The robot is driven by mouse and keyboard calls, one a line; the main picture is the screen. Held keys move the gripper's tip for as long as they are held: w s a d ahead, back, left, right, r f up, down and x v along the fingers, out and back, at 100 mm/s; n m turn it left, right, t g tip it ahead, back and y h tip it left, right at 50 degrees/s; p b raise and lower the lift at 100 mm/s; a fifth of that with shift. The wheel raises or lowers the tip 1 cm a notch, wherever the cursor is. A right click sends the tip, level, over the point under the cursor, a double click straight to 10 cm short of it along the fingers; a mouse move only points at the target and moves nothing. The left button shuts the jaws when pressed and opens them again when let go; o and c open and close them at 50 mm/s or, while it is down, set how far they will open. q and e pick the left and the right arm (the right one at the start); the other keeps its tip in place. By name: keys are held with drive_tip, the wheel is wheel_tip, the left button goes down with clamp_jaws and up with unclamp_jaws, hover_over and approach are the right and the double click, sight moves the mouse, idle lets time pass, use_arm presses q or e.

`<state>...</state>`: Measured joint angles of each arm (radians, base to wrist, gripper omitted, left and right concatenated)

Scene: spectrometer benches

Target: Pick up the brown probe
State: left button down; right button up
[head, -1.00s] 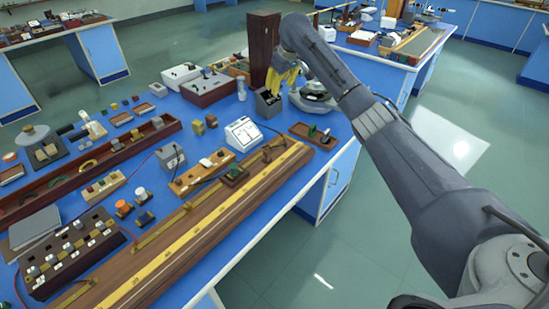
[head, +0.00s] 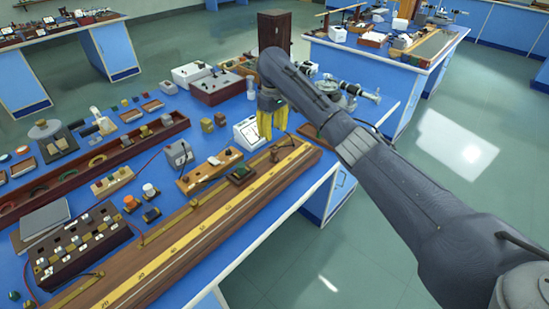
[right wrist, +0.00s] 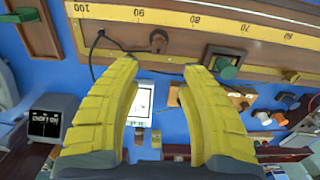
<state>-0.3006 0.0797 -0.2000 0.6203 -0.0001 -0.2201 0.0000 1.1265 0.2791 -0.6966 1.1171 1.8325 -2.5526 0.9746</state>
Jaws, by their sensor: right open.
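The brown probe (right wrist: 159,40) lies on the long wooden board with a yellow scale (right wrist: 250,34), with a thin black cable running near it. In the head view the probe (head: 277,152) shows small on the far end of the board, just below my right gripper. My right gripper (head: 273,136) has its yellow fingers pointing down, apart and empty. In the right wrist view the gap between the fingertips (right wrist: 160,68) lines up with the probe, which is beyond the tips and not between them. My left gripper is not in view.
A white meter (head: 245,131) stands close beside my right fingers. A dark block with a green top (right wrist: 222,66) sits on the board near the probe. A wooden strip with parts (head: 208,172) lies alongside the board. The floor right of the bench is clear.

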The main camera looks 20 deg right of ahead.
sight(274, 150)
drive_tip(key=shift+s+d+f, duration=0.1)
drive_tip(key=shift+f, duration=2.8)
drive_tip(key=shift+s+d+f, duration=0.1)
drive_tip(key=shift+f, duration=2.75)
clamp_jaws()
drive_tip(key=shift+w, duration=0.1)
